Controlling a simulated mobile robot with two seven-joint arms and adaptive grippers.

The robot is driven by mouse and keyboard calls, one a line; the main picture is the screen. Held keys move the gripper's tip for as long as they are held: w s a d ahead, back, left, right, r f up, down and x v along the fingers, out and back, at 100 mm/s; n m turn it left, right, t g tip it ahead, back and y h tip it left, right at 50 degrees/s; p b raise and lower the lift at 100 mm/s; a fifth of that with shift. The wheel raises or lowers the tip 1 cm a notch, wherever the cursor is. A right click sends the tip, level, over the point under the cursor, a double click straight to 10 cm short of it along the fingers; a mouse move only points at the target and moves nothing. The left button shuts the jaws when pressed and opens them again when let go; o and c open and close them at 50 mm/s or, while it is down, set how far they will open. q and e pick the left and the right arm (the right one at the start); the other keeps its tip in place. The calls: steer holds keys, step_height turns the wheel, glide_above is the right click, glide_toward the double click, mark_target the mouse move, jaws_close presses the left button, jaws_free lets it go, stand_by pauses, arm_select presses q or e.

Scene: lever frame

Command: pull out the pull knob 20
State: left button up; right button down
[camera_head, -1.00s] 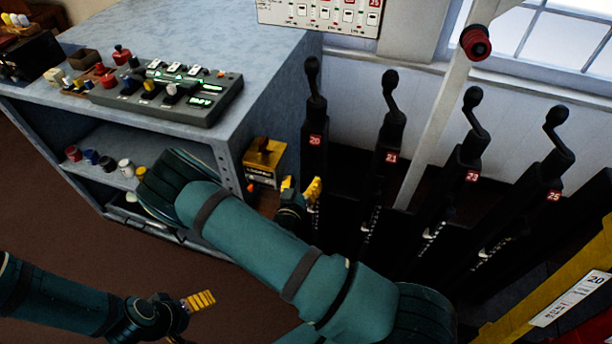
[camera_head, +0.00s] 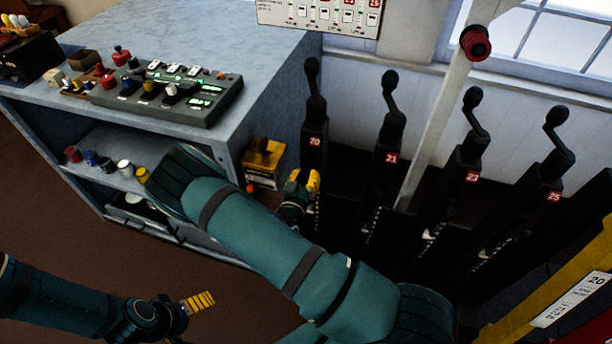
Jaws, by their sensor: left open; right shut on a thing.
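The black lever post (camera_head: 315,165) with the red label 20 stands leftmost in the lever frame. My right gripper (camera_head: 308,182), yellow fingers brought together, is at the front of this post below the label. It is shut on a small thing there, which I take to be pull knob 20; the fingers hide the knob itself. My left gripper (camera_head: 201,302) is at the lower left over the brown floor, open and empty, far from the levers.
Levers 21 (camera_head: 388,150), 23 (camera_head: 465,165) and 25 (camera_head: 549,180) stand to the right. A yellow box (camera_head: 264,165) is close left of my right gripper, beside the grey cabinet (camera_head: 270,75). A slanted white bar (camera_head: 437,110) crosses between levers.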

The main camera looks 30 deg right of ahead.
steer(key=shift+v, duration=1.35)
steer(key=c, duration=0.7)
jaws_free()
steer(key=v, duration=1.2)
